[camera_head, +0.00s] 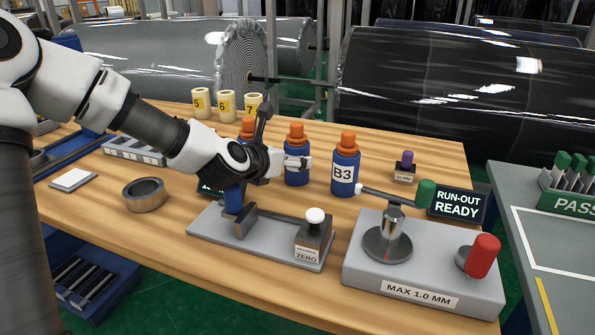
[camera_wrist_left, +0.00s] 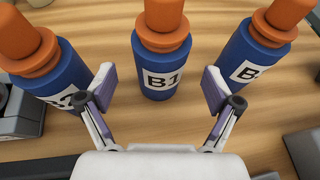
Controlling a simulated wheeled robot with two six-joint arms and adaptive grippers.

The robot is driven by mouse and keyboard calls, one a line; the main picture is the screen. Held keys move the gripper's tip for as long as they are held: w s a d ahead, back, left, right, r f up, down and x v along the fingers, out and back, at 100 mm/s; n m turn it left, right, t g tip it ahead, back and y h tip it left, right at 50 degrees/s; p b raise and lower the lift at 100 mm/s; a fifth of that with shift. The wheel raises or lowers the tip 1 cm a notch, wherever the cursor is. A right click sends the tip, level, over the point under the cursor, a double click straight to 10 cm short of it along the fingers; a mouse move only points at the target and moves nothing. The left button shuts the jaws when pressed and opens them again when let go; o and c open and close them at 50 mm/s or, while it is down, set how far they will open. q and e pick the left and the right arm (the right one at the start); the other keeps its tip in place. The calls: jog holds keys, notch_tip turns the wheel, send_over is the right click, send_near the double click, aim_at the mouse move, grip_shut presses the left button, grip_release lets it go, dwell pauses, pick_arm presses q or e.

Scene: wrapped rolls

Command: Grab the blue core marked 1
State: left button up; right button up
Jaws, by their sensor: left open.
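The core marked B1 is a blue cylinder with an orange top and a white label. In the left wrist view, core B1 (camera_wrist_left: 160,75) stands upright in the middle, just ahead of my open left gripper (camera_wrist_left: 158,88), whose fingers lie to either side of its label. In the head view the gripper (camera_head: 300,163) reaches from the left to the middle blue core (camera_head: 296,177). Core B3 (camera_head: 344,172) stands to its right. A third core (camera_head: 247,124) is mostly hidden behind my arm. My right gripper is not in view.
A grey fixture with a ZERO block (camera_head: 308,253) sits below my left arm. A gauge base marked MAX 1.0 MM (camera_head: 425,270) with a red knob (camera_head: 483,256) stands to the right. Yellow cores (camera_head: 227,105) stand behind. Table right of B3 is partly clear.

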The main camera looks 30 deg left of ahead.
pick_arm(q)
jog(key=x, duration=0.5)
jog(key=shift+b, duration=0.3)
jog(key=shift+s+r, duration=0.1)
jog(key=c, duration=1.4)
jog(key=shift+o, duration=0.2)
